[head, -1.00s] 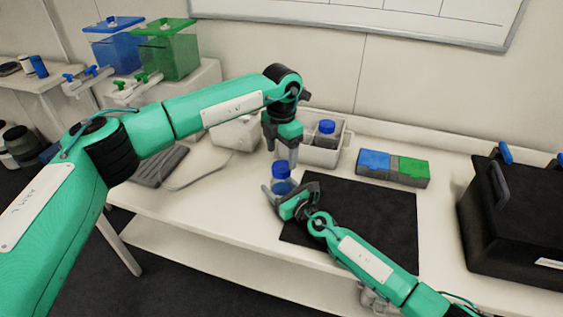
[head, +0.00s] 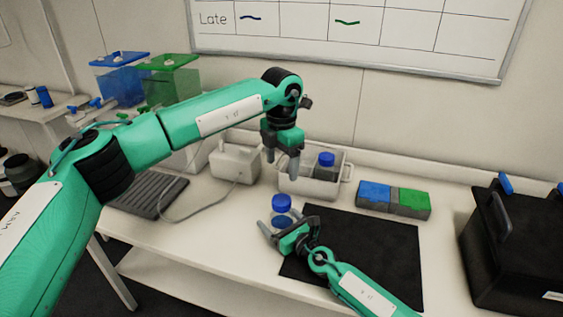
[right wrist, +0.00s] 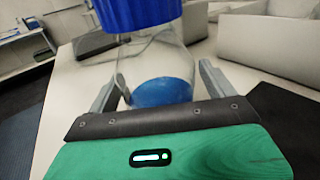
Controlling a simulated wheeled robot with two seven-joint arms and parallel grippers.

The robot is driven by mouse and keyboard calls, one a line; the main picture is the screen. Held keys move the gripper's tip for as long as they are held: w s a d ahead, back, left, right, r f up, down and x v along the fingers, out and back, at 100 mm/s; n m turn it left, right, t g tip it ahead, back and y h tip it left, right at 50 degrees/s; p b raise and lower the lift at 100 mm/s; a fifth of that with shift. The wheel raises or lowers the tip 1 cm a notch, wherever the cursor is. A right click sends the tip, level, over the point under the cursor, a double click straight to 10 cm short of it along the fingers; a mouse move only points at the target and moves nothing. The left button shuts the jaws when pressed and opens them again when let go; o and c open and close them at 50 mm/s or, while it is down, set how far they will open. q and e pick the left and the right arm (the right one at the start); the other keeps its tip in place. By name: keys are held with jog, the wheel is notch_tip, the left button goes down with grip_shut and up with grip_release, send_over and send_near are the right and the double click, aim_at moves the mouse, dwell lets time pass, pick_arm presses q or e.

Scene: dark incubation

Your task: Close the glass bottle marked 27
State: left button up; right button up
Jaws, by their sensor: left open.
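A glass bottle (head: 282,222) with blue liquid stands at the left edge of the black mat. A blue cap (head: 281,202) sits on its top; whether it is fully tight I cannot tell. In the right wrist view the bottle (right wrist: 155,70) and the lower part of its cap (right wrist: 135,12) show close up; no number is readable. My right gripper (head: 288,226) is shut around the bottle's body, with one finger on each side. My left gripper (head: 282,166) is open and empty, fingers pointing down, above and apart from the cap.
A white bin (head: 306,185) behind holds another blue-capped bottle (head: 326,160). A blue and green block (head: 393,198) lies right of it. The black mat (head: 370,250) is mostly clear. A black box (head: 515,250) stands far right; a grey rack (head: 148,196) lies left.

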jog(key=v, duration=1.2)
jog(key=shift+s+d+f+p, duration=0.1)
jog(key=shift+s+d+p, duration=0.15)
jog(key=shift+p, duration=0.1)
jog(key=shift+s+d, duration=0.35)
jog(key=shift+s, duration=0.05)
jog(key=shift+s, duration=0.1)
